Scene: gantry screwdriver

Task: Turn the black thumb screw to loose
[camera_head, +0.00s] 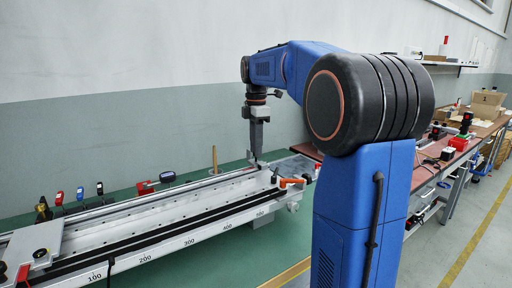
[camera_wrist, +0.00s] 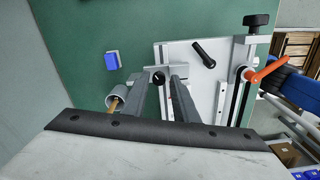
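My gripper (camera_head: 257,158) points down over the far end of the long grey rail fixture (camera_head: 150,205). In the wrist view its two grey fingers (camera_wrist: 168,74) stand apart with a gap between them. A small round black part with a white mark (camera_wrist: 158,76) shows by the left fingertip; I cannot tell whether it touches the finger. A black knob on a stem (camera_wrist: 256,20) stands at the fixture's upper right edge, apart from the fingers. A black lever handle (camera_wrist: 203,52) lies on the light plate (camera_wrist: 180,50). I cannot tell which black part is the thumb screw.
An orange lever (camera_wrist: 265,72) sticks out at the fixture's right side and also shows in the head view (camera_head: 291,182). A blue block (camera_wrist: 112,60) lies on the green table (camera_wrist: 85,85). Several hand tools (camera_head: 79,193) stand behind the rail. A carriage with a black knob (camera_head: 40,253) is at the near left.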

